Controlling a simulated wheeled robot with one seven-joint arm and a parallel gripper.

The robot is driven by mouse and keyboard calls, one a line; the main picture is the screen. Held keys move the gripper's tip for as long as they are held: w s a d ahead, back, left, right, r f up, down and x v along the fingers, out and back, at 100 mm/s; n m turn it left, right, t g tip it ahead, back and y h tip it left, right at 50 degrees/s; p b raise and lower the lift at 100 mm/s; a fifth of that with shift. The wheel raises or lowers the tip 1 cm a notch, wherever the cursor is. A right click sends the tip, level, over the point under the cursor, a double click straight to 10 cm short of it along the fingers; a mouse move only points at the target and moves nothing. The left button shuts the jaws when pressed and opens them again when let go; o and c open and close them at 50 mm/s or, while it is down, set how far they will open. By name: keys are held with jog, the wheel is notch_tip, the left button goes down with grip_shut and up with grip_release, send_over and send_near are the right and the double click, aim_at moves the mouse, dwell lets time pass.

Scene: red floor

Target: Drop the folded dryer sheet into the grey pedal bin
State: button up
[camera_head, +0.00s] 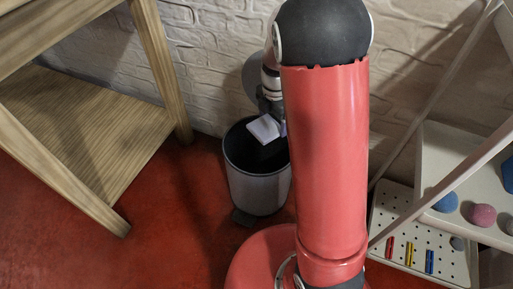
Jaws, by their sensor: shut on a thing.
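The grey pedal bin (257,193) stands on the red floor against the white brick wall. Its round lid (252,80) appears raised behind it, and the dark inside shows. The folded dryer sheet (264,129), a small pale lavender-white pad, is over the bin's mouth. My gripper (272,112) points down above the bin and is shut on the sheet. My red arm stands in front and hides the bin's right edge. The exact height of the sheet relative to the rim is hard to tell.
A wooden table with a lower shelf (85,120) stands left of the bin, one leg close by. A white rack (440,160) at the right holds blue and pink balls and a perforated tray (405,225) with coloured pegs. Red floor (170,230) is clear at the front left.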

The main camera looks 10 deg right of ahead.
jog(key=shift+w+f, duration=0.1)
jog(key=shift+w, duration=0.2)
jog(key=shift+f, duration=0.15)
jog(key=shift+f+b, duration=2)
jog(key=shift+f, duration=0.8)
jog(key=o, duration=0.9)
jog(key=shift+r, duration=0.15)
notch_tip(320, 180, up, 8)
jog(key=shift+f+p, duration=0.15)
jog(key=shift+p, duration=0.6)
